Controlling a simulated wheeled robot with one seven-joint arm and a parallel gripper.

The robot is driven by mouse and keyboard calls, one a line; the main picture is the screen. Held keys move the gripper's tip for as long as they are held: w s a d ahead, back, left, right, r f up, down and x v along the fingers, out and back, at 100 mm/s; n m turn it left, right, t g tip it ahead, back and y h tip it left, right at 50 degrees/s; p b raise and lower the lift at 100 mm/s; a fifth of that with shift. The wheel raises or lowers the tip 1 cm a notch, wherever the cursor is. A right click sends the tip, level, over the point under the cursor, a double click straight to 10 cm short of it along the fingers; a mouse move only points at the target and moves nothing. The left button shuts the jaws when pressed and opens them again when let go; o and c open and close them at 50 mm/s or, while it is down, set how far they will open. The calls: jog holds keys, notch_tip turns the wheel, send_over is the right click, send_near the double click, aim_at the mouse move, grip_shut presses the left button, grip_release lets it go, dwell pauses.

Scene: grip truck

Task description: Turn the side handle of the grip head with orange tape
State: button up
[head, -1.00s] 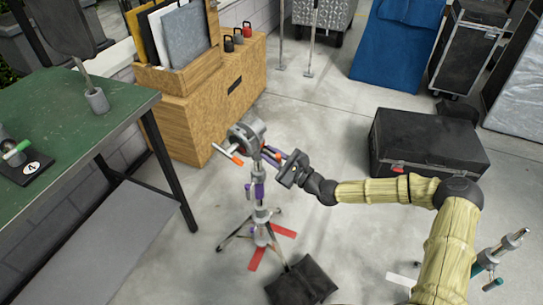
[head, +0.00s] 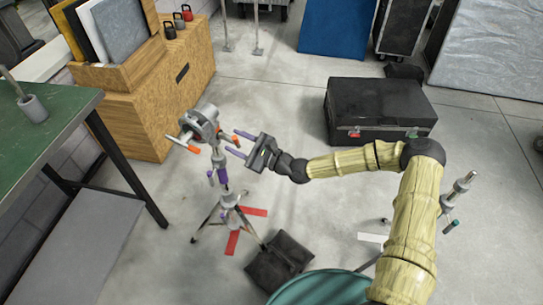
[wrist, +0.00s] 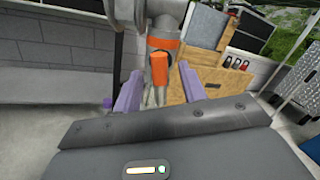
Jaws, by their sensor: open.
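The grey grip head (head: 201,124) sits on top of an upright stand (head: 228,205). Orange tape shows on the head and its handles, with one orange end (head: 234,141) pointing right toward my gripper. A T-shaped handle with orange tape (head: 186,138) sticks out to its left. My gripper (head: 238,144) is open and empty just right of the head, its two purple fingers pointing at it. In the wrist view, an orange handle end (wrist: 159,68) shows between my fingers (wrist: 159,90), apart from both. Whether it lies between them in depth I cannot tell.
A green table (head: 50,130) stands at left and a wooden cabinet (head: 165,105) behind the stand. A black case (head: 380,108) is at back right. A sandbag (head: 280,263) lies by the stand's legs. Another stand (head: 455,195) is at right.

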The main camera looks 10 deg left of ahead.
jog(key=v, duration=1.4)
